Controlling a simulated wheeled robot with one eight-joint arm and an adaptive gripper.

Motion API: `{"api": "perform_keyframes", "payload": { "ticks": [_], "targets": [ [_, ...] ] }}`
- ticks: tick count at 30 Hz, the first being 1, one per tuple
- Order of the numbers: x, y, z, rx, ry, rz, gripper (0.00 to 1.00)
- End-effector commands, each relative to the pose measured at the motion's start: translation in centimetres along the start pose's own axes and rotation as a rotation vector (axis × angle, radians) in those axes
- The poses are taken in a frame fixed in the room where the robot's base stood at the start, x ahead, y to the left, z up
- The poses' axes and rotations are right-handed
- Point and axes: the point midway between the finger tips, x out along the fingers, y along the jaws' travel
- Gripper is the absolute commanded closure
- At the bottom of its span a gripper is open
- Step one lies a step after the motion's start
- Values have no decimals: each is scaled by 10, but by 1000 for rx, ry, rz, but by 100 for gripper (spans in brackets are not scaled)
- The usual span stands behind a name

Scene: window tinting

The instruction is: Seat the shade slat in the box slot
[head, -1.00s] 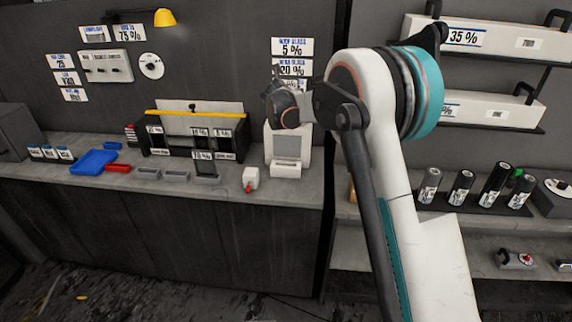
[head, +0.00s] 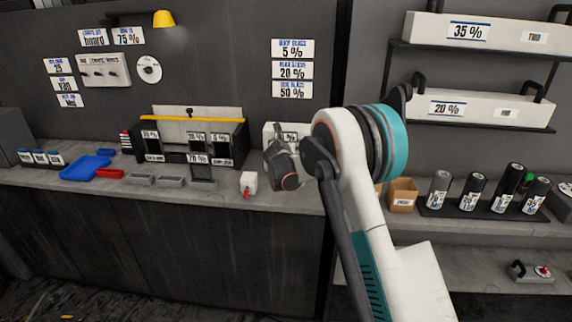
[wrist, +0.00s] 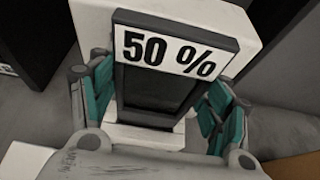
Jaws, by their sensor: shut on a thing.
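The shade slat (wrist: 155,88), a dark pane with a white "50 %" label along its top, stands between my gripper's teal fingers (wrist: 158,112) in the wrist view. My gripper is shut on it. In the head view my gripper (head: 284,166) is over the counter, in front of a white device; its fingertips are hard to make out, and most of the slat is hidden. The dark slot box (head: 240,145) stands to the left, apart from my gripper, with labelled parts on its front and a yellow bar across the top. A "70 %" piece (head: 198,159) stands before it.
A white device (wrist: 215,22) stands right behind the slat. A small white block with a red tip (head: 248,183), grey trays (head: 171,182) and a blue tray (head: 82,169) lie on the counter. A cardboard box (head: 403,196) and several canisters (head: 468,190) are at right.

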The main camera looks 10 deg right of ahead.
Motion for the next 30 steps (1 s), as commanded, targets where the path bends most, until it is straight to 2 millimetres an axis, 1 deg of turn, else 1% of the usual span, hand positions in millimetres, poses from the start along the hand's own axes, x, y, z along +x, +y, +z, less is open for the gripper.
{"api": "perform_keyframes", "payload": {
  "ticks": [5,9,12,14,21,25,26,27,28,30],
  "targets": [
    [6,0,-15,0,0,0,54],
    [16,0,-39,0,0,0,54],
    [21,0,-51,0,0,0,54],
    [22,0,-53,0,0,0,54],
    [21,0,-52,0,0,0,54],
    [23,0,-55,0,0,0,54],
    [22,0,-54,0,0,0,23],
    [22,0,-54,0,0,0,14],
    [22,0,-54,0,0,0,9],
    [22,0,-54,0,0,0,9]
  ]
}}
